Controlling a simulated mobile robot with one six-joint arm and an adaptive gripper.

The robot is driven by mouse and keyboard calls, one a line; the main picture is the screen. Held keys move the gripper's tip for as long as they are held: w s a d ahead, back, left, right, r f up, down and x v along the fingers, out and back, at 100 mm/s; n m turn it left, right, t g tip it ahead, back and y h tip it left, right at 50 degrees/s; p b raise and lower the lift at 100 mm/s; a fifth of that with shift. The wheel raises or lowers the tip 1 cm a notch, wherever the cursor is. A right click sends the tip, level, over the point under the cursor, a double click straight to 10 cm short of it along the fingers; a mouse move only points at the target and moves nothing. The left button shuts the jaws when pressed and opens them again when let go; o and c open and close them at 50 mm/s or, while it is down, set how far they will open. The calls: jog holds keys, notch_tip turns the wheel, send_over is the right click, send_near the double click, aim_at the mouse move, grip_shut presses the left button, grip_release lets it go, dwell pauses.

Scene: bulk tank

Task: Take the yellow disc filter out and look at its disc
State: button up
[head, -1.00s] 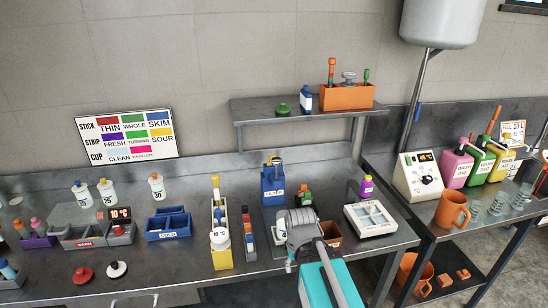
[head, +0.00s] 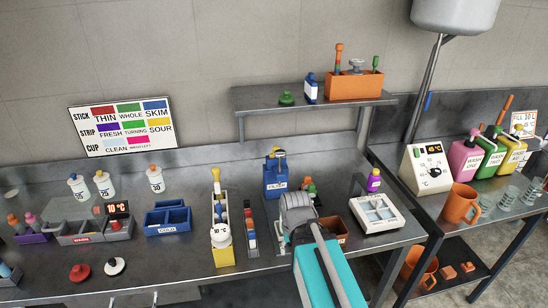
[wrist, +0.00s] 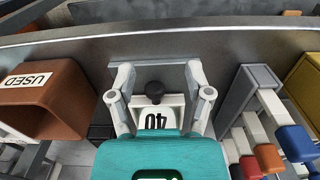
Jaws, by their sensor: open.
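A blue holder (head: 275,184) with a label too small to read stands behind my gripper in the head view. A small yellow and dark top (head: 280,153) sticks up from it. It may be the yellow disc filter, but I cannot tell, and no disc shows. In the wrist view my gripper (wrist: 158,78) is open, its two pale fingers apart. A white piece marked 40 (wrist: 157,118) with a black knob (wrist: 155,92) shows between them, and I cannot tell whether they touch it. In the head view my grey wrist hides the fingertips.
A brown USED box (wrist: 42,98) is close beside my gripper, with a rack of coloured sticks (head: 249,232) on the other side. A yellow stand (head: 223,253) is farther left. An orange box (head: 355,88) stands on the shelf above.

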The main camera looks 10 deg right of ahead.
aim_at(276, 148)
jog(key=w+r+t+p, duration=0.2)
jog(key=w+r+p, duration=1)
jog(key=r+p, duration=0.2)
jog(key=w+r+t+p, duration=0.2)
jog(key=w+r+p, duration=1)
jog(key=r+p, duration=0.3)
jog(key=shift+d+r+t, duration=0.25)
jog(key=shift+r+t, duration=0.05)
jog(key=shift+r, duration=0.5)
jog(key=shift+f, duration=0.1)
jog(key=b+x, duration=0.8)
jog(key=shift+f, duration=0.25)
jog(key=shift+w+f, duration=0.1)
jog(key=shift+b+x, duration=2.45)
jog(key=shift+x, duration=0.05)
grip_shut()
